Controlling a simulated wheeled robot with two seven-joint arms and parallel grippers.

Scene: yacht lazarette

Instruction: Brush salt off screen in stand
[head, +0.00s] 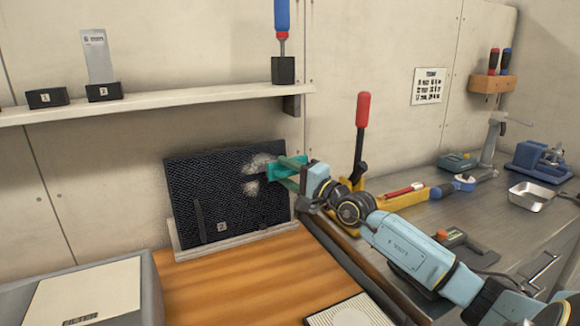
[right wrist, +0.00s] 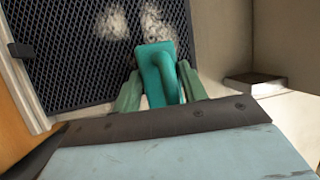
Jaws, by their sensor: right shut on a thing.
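The dark mesh screen (head: 215,195) stands tilted back in a pale stand (head: 235,242) against the wall. White salt patches (head: 252,188) lie on its upper right part; two patches (right wrist: 112,24) show in the right wrist view. My right gripper (head: 299,172) is shut on a teal brush (head: 283,168) at the screen's upper right edge. In the right wrist view the brush (right wrist: 158,72) sits between the green fingers, over the lower end of the right salt patch. Its bristles are hidden, so I cannot tell whether they touch the mesh. My left gripper is not in view.
A wooden surface (head: 220,285) lies before the stand. A grey box (head: 85,295) is at front left, a ribbed pad (head: 350,312) at front centre. A shelf (head: 180,97) runs above the screen. A red-handled yellow tool (head: 362,125) stands right of my gripper.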

